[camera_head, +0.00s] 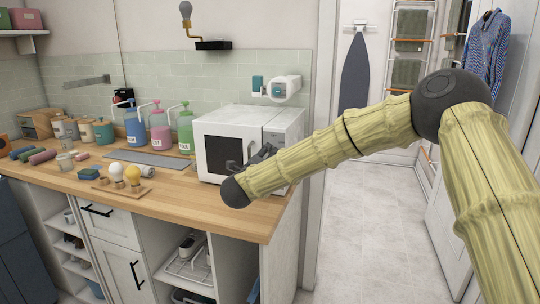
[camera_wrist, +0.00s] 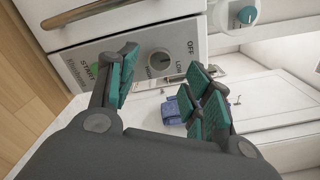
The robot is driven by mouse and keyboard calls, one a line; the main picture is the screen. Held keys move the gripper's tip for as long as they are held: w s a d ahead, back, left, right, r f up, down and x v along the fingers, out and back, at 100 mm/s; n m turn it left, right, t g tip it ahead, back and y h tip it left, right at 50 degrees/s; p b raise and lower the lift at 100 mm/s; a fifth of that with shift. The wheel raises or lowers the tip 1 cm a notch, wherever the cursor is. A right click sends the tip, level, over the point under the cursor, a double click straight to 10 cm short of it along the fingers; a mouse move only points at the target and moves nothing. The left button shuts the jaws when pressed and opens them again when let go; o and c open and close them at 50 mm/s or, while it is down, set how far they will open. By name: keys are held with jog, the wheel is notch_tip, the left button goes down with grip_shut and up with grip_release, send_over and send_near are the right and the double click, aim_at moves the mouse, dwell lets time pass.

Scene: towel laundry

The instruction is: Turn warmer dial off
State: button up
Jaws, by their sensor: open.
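The warmer looks like a white box with a dark door window (camera_head: 222,150), at the right end of the wooden counter. Its control panel fills the upper part of the wrist view. The round grey dial (camera_wrist: 159,60) sits on that panel, with OFF, LOW and HIGH printed around it. Its setting is too small to tell. My gripper (camera_wrist: 163,85) is open with teal-padded fingers in front of the panel. The dial shows between and beyond the fingers, with no visible contact. In the head view my gripper (camera_head: 260,155) is at the warmer's front right, and the dial is hidden.
Pump bottles (camera_head: 160,133) stand left of the warmer. Bulbs on a wooden stand (camera_head: 118,182) are nearer the counter front. A wall-mounted white device (camera_head: 285,88) is above the warmer. Floor is clear at right.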

jog(key=v, duration=0.6)
jog(key=shift+s, duration=0.35)
jog(key=s+d+f+n+g+y+p, duration=0.1)
jog(key=s+d+f+n+y+p, duration=0.1)
jog(key=d+f+n, duration=0.35)
jog(key=s+d+f+n+g+y+p, duration=0.2)
jog(key=d+f+n, duration=0.1)
jog(key=f, duration=0.6)
jog(key=s+d+f+n+g+y+b, duration=0.15)
jog(key=s+f+n, duration=0.25)
jog(key=s+f, duration=0.55)
jog(key=s+d+f+n+g+y, duration=0.1)
jog(key=s+d+f+n+g, duration=0.25)
jog(key=f, duration=1.05)
jog(key=s+d+f+n+g, duration=0.25)
jog(key=s+f, duration=0.35)
jog(key=s, duration=0.4)
jog(key=s+d+f+n+g, duration=0.2)
jog(key=s+d+f+n, duration=0.3)
jog(key=s, duration=0.6)
jog(key=s+d+f+n+g, duration=0.1)
jog(key=s+d+f+g, duration=0.1)
jog(key=s, duration=0.7)
jog(key=s+d+f+n+g, duration=0.2)
jog(key=s+d+f, duration=0.1)
jog(key=s, duration=0.6)
jog(key=shift+g+h+b, duration=0.35)
jog(key=shift+h+b, duration=0.05)
jog(key=shift+h, duration=0.05)
